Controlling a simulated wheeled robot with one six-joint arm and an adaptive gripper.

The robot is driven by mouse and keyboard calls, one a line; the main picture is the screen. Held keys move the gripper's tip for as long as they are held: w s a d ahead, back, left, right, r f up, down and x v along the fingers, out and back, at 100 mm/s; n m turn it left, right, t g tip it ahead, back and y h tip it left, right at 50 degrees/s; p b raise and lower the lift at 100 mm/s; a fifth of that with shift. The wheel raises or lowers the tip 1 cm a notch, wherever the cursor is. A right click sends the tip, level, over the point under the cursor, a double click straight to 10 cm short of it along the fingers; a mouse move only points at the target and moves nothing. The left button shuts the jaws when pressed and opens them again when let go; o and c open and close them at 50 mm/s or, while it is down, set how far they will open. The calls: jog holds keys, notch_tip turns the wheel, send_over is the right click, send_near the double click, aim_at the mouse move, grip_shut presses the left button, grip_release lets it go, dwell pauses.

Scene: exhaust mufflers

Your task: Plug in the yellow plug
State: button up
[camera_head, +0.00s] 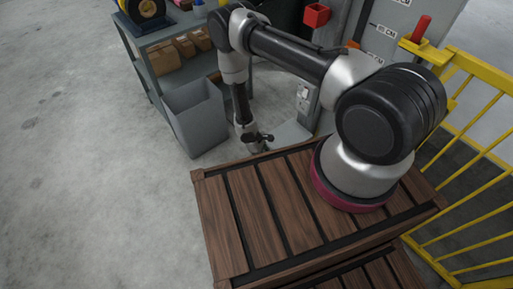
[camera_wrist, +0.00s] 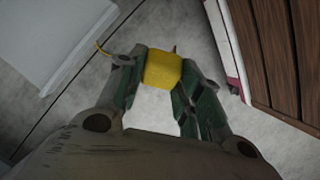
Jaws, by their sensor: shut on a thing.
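The yellow plug (camera_wrist: 163,70) shows in the wrist view as a yellow block between the two fingers of my gripper (camera_wrist: 160,85). My gripper is shut on it, with one finger on each side. A thin dark tip sticks out past the far side of the plug. In the head view my gripper (camera_head: 258,138) is low, beyond the far edge of the wooden crate, and the plug cannot be made out there. A pale panel with outlets (camera_head: 303,95) stands to the right of my gripper.
The slatted wooden crate (camera_head: 236,222) fills the near middle. A grey bin (camera_head: 195,116) stands left of my gripper, by a shelf with boxes (camera_head: 165,58). A yellow railing (camera_head: 470,150) runs along the right. The concrete floor (camera_head: 80,150) at left is clear.

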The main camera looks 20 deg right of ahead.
jog(key=s+d+r+n+t+h, duration=0.15)
jog(key=d+n+h, duration=0.35)
jog(key=d, duration=0.5)
jog(key=w+d+r+n+t+h, duration=0.4)
jog(key=w+r+n, duration=0.3)
jog(key=w+r, duration=0.3)
jog(key=shift+w+r+t+h, duration=0.35)
jog(key=shift+w+t, duration=0.5)
jog(key=shift+w, duration=0.3)
jog(key=shift+d, duration=0.15)
jog(key=shift+w+d, duration=0.3)
jog(key=shift+d, duration=0.6)
jog(key=shift+w+d, duration=0.35)
jog(key=shift+d, duration=0.5)
jog(key=shift+w+d, duration=0.3)
jog(key=shift+d, duration=0.6)
jog(key=shift+w+d, duration=0.2)
jog(key=shift+d, duration=0.3)
